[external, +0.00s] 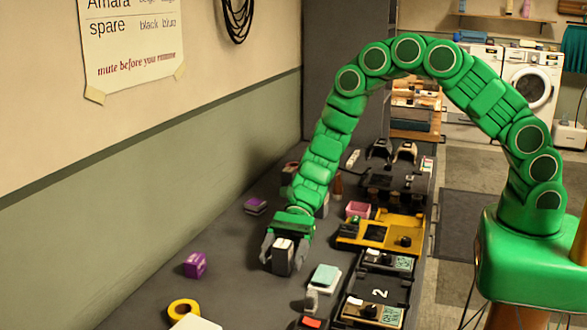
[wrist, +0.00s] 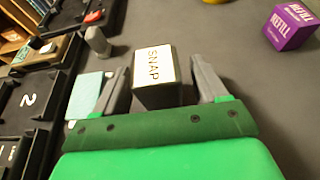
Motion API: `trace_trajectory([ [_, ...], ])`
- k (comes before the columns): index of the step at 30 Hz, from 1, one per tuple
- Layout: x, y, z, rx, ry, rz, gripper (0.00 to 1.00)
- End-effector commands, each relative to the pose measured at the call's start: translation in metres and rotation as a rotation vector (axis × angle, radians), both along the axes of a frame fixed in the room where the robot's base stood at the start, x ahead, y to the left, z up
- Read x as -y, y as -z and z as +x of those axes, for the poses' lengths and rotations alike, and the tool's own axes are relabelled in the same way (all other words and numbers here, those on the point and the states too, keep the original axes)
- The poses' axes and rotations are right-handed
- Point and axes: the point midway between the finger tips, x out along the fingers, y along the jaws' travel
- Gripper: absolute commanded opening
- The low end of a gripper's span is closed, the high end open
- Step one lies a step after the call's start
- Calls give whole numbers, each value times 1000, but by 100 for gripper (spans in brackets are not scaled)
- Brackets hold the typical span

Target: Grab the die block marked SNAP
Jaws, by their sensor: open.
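The die block marked SNAP (wrist: 154,78) is a dark grey block with a white label on top, standing on the dark table. It also shows in the external view (external: 283,257). My gripper (wrist: 158,80) is open, with one finger on each side of the block. A gap shows between the block and the right finger; the left finger is closer to the block. In the external view my gripper (external: 284,252) reaches down from above over the block, whose lower part is visible between the fingers.
A purple REFILL box (wrist: 290,26) stands apart to the right in the wrist view. A teal-and-white pad (external: 324,278) and a small grey piece (external: 311,301) lie near the block. A black tray marked 2 (external: 380,292) is to the right. Yellow tape (external: 183,308) lies nearer the front.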

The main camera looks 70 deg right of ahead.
Motion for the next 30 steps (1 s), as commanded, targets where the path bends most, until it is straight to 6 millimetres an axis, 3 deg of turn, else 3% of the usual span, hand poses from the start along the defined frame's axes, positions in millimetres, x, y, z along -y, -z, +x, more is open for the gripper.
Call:
trace_trajectory([
  [2,0,0,0,0,0,0,69],
  [14,0,0,0,0,0,0,9],
  [23,0,-3,0,1,0,1,9],
  [30,0,-23,1,4,-1,1,9],
])
